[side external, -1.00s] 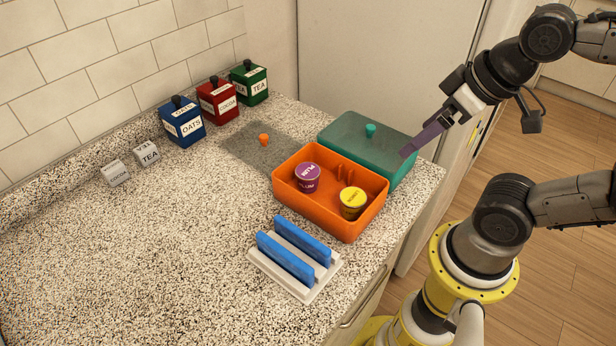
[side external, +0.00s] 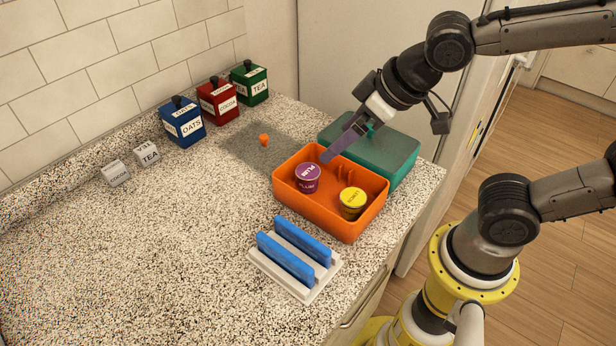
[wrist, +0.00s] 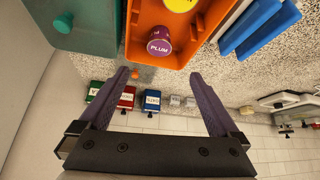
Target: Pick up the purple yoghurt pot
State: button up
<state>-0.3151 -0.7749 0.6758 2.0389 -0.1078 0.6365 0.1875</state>
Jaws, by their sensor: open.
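The purple yoghurt pot (side external: 308,178), labelled PLUM, stands upright in the left part of the orange box (side external: 342,222). A yellow-lidded pot (side external: 352,202) stands apart from it in the same box, to the right. My gripper (side external: 328,158) is above the back of the orange box, just behind and above the purple pot. In the wrist view my gripper (wrist: 158,72) has its two purple fingers wide apart with nothing between them. The purple pot (wrist: 159,41) shows there beyond the fingertips, and the yellow pot (wrist: 180,3) is cut off by the top edge.
A teal box with a translucent lid (side external: 390,150) stands behind the orange box. A white rack (side external: 310,292) with blue slabs (side external: 286,258) is in front. Blue (side external: 182,122), red (side external: 218,101) and green (side external: 249,83) canisters line the wall.

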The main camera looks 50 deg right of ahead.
send_near(308, 171)
jog(key=x, duration=0.5)
jog(key=shift+w+a+r, duration=0.1)
jog(key=shift+x, duration=2.6)
jog(key=c, duration=1.5)
